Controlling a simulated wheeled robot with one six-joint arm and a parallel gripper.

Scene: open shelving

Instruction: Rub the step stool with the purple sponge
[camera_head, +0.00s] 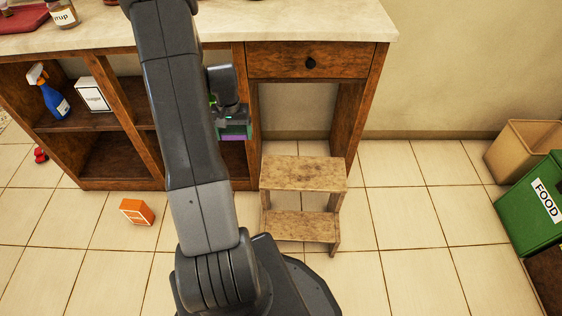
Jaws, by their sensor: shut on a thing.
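The step stool (304,173) is wooden with two steps and stands on the tiled floor in front of the open space under the drawer. Its top has darker stains. The purple sponge (233,137) shows as a small purple strip with a green part above it, just left of and above the stool in the picture. My gripper (231,128) is shut on the sponge, in front of the shelf unit. The sponge appears apart from the stool. My arm hides part of the gripper and its fingers.
A wooden shelf unit (75,184) with a pale countertop (290,22) stands behind. A blue spray bottle (52,100) and a white box (94,95) sit on its shelf. An orange box (137,211) lies on the floor. A green FOOD bin (530,210) and a tan bin (520,150) stand right.

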